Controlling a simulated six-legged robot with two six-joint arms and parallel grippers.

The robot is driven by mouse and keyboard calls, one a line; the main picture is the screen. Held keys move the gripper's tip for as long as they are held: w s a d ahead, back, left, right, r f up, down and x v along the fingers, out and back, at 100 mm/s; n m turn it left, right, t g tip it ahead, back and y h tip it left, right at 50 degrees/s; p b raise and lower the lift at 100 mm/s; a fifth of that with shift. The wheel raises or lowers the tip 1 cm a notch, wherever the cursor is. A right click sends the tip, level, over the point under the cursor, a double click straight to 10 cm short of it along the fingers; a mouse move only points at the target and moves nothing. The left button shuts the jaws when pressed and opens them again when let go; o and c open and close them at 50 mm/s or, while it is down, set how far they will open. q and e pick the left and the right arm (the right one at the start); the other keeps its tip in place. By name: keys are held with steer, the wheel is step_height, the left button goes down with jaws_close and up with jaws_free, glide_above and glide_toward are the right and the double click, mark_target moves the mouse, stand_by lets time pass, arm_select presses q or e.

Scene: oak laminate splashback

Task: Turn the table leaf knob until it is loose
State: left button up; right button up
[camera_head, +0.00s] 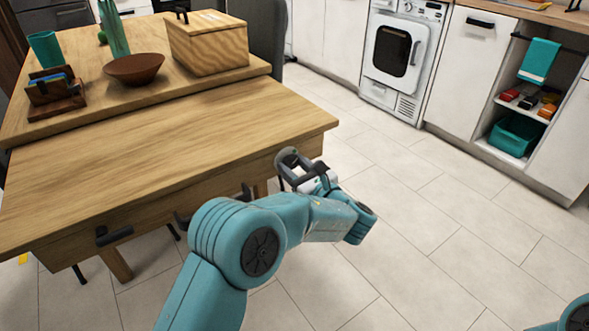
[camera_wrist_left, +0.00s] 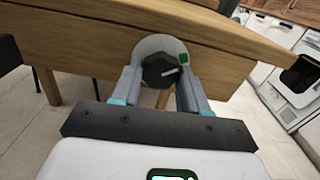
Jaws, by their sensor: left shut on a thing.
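The table leaf knob (camera_wrist_left: 158,70) is a dark, many-sided knob with a white line. It sits on a round pale plate (camera_wrist_left: 150,43) on the table's wooden edge. The white line points right and slightly up, below a green mark (camera_wrist_left: 183,58) on the plate. My left gripper (camera_wrist_left: 160,88) has one finger on each side of the knob and is shut on it. In the head view my left gripper (camera_head: 296,172) is at the table's right end, where its fingers partly hide the knob. My right gripper is not in view.
The wooden table (camera_head: 170,140) carries a lidded wooden box (camera_head: 208,48), a brown bowl (camera_head: 134,68) and a teal cup (camera_head: 45,48) on its far part. Dark handles (camera_head: 115,236) stick out from its front. Tiled floor (camera_head: 440,230) is clear to the right, before white cabinets.

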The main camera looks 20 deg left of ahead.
arm_select(q)
steer(key=shift+f+n+b, duration=0.15)
steer(key=shift+n+b, duration=0.4)
steer(key=shift+n, duration=0.35)
steer(key=n+b, duration=0.5)
steer(key=n, duration=0.1)
steer(key=shift+w, duration=0.1)
steer(key=shift+n+b, duration=0.3)
steer(key=shift+n, duration=0.8)
steer(key=n, duration=0.6)
steer(key=shift+r, duration=0.35)
steer(key=n, duration=0.7)
steer(key=shift+r, duration=0.1)
steer(key=n, duration=0.6)
steer(key=shift+n, duration=0.4)
steer(key=n, duration=0.7)
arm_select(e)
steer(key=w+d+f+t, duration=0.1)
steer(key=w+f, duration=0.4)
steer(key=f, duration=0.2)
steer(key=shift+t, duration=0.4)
